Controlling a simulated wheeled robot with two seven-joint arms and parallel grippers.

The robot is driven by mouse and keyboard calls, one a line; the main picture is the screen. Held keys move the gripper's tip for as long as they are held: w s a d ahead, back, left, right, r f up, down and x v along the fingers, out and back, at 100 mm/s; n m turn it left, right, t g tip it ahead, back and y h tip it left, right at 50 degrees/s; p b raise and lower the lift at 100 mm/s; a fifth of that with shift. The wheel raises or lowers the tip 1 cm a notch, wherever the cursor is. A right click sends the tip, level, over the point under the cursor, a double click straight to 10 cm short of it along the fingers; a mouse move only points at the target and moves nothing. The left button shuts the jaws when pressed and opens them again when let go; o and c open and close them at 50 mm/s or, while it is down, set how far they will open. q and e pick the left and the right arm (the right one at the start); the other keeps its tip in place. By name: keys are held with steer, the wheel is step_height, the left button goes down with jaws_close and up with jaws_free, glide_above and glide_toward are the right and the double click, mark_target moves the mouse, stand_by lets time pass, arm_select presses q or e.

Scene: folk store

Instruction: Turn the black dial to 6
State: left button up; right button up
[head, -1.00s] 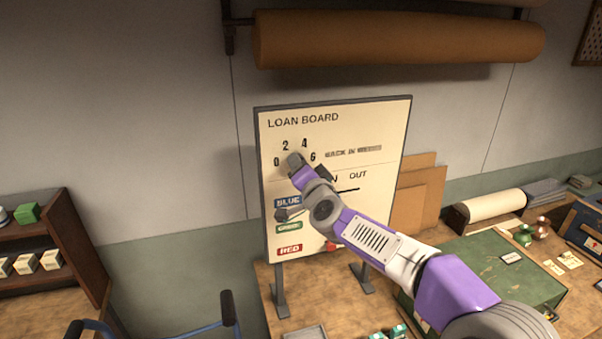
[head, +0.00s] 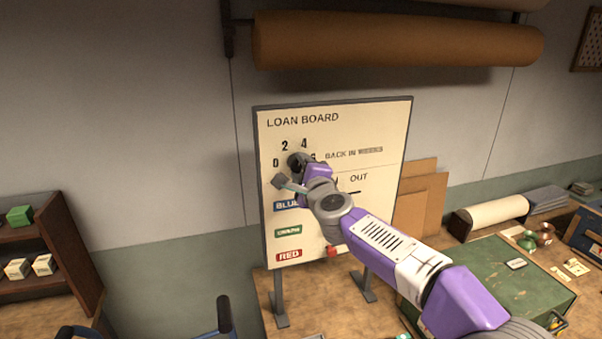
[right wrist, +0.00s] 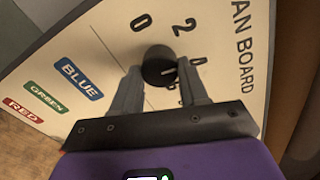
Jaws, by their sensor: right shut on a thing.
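The black dial (right wrist: 158,65) is on the upper left of the white loan board (head: 385,130), among the numbers 0, 2, 4 and 6. In the right wrist view it sits between the two grey fingers of my right gripper (right wrist: 160,70), which are shut on it from both sides. In the head view my right gripper (head: 299,168) and wrist cover part of the dial and most of the 6. Where the dial points cannot be made out clearly. My left gripper is not in view.
The board stands on a wooden bench (head: 330,290) with blue, green and red labels below the dial. A red piece (head: 331,250) shows near the red row.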

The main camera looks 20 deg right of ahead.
steer(key=m+b, duration=0.1)
steer(key=m, duration=0.3)
steer(key=shift+f+m, duration=0.15)
steer(key=shift+m, duration=0.15)
steer(key=m+b, duration=0.1)
steer(key=m, duration=0.2)
steer(key=shift+m, duration=0.3)
steer(key=m+b, duration=0.2)
steer(key=m, duration=0.2)
steer(key=shift+f, duration=0.1)
steer(key=shift+m+b, duration=0.55)
steer(key=shift+m, duration=1.55)
steer(key=o, duration=1.1)
steer(key=shift+c, duration=0.2)
